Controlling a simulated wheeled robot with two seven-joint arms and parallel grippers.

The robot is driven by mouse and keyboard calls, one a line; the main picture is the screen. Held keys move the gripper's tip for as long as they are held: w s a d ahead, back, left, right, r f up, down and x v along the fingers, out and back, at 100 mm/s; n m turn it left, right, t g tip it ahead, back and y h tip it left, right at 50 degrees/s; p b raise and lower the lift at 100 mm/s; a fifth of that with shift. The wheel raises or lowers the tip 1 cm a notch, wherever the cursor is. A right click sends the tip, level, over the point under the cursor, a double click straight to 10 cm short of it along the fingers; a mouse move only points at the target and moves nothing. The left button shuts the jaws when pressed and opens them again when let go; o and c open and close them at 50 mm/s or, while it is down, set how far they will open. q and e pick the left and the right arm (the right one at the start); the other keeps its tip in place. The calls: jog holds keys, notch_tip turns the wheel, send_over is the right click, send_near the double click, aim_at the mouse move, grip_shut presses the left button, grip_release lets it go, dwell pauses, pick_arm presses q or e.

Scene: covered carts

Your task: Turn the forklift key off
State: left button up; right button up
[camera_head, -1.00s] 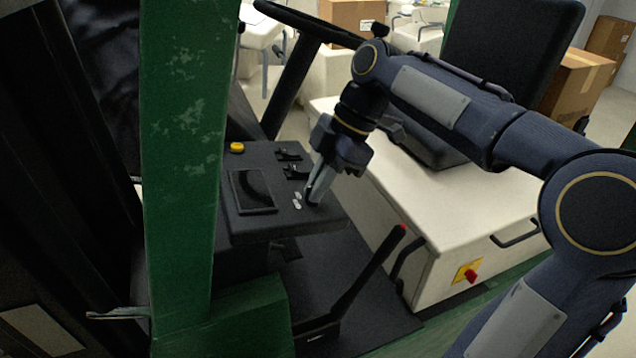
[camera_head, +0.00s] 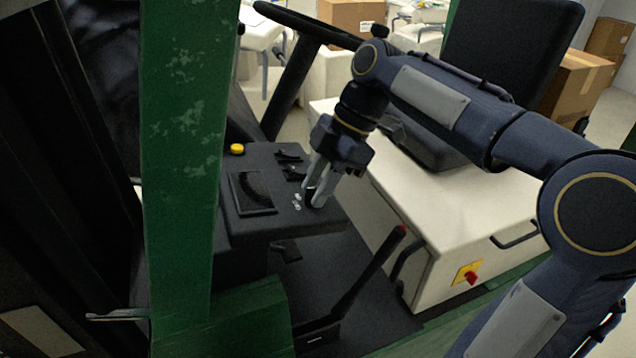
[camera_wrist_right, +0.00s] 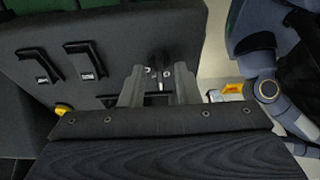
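The forklift's dark control panel (camera_head: 245,223) is at the centre left of the head view. A small dark key (camera_wrist_right: 158,60) stands near its edge in the right wrist view, with small pale marks beside it. In the head view it is mostly hidden by the fingers. My right gripper (camera_head: 315,194) points down at the panel, its two fingers apart. In the right wrist view my right gripper (camera_wrist_right: 158,82) is open, with one finger on each side of the key and visible gaps. I cannot tell whether either finger touches it. My left gripper is not in view.
A yellow button (camera_head: 237,148), small black levers (camera_head: 289,155) and a dark screen (camera_head: 252,192) are on the panel. The steering wheel (camera_head: 310,28) is above it. A green post (camera_head: 182,150) stands left. A red-tipped lever (camera_head: 370,275) rises below, beside the white seat base (camera_head: 440,215).

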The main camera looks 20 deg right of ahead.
jog(key=v, duration=0.7)
jog(key=shift+d+r, duration=0.2)
jog(key=shift+r, duration=0.1)
